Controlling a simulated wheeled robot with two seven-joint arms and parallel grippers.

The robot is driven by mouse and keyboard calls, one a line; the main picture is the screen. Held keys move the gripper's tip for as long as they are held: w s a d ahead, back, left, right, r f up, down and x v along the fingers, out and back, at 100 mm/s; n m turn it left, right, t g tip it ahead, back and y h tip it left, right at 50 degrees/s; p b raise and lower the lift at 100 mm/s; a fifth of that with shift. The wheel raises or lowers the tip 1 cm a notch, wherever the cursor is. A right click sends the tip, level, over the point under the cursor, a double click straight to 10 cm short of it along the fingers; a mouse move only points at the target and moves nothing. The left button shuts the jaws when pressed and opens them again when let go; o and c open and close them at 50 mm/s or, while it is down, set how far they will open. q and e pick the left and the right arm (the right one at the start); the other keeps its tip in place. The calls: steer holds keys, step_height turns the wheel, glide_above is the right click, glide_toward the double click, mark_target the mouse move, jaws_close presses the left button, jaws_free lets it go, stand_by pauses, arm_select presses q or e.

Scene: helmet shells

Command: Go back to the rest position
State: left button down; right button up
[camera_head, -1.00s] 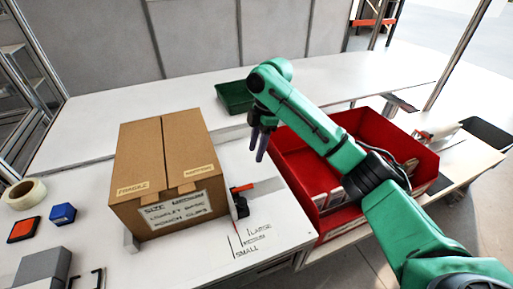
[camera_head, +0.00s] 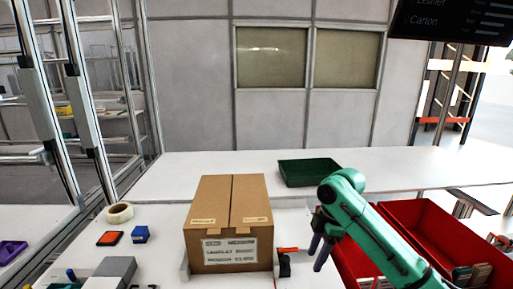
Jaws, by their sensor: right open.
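My right gripper (camera_head: 322,246) hangs fingers down over the table, just right of the cardboard box, apart from it. It is open, with nothing seen between its fingers. My green right arm comes in from the lower right, in front of the red bins. The closed brown cardboard box (camera_head: 229,205) stands upright on the white table with a label on its front. My left gripper is not in view. No helmet shell can be made out.
Red bins (camera_head: 420,212) with contents stand at the right. A green tray (camera_head: 306,172) lies behind the box. A tape roll (camera_head: 120,212), an orange-topped block (camera_head: 109,238) and a blue block (camera_head: 140,234) lie left. A dark screen (camera_head: 452,20) hangs at top right.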

steer(key=s+a+f+m, duration=0.1)
steer(key=f, duration=0.2)
steer(key=s+a+f+m, duration=0.1)
steer(key=s+a+f, duration=0.1)
steer(key=f, duration=0.2)
steer(key=s+a+f+m, duration=0.1)
steer(key=s+a+f, duration=0.1)
steer(key=f, duration=0.2)
steer(key=shift+s+m+t+y, duration=0.25)
steer(key=shift+m+t+y, duration=0.05)
steer(key=shift+t+y, duration=0.1)
steer(key=s+d+f+m+t+h, duration=0.1)
steer(key=s+d+f+m+h, duration=0.15)
steer(key=s+d+m, duration=0.55)
steer(key=s+d+f+m+t+h, duration=0.15)
steer(key=s+d+f+m, duration=0.3)
steer(key=s, duration=0.45)
steer(key=s+f+g+y, duration=0.1)
steer(key=s+f, duration=0.2)
steer(key=f, duration=2)
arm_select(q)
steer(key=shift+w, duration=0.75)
arm_select(e)
steer(key=s+d+f+g, duration=0.1)
steer(key=s+d+f, duration=0.2)
steer(key=s+f, duration=1)
steer(key=s, duration=0.3)
steer(key=shift+s+f, duration=0.15)
steer(key=shift+s, duration=0.05)
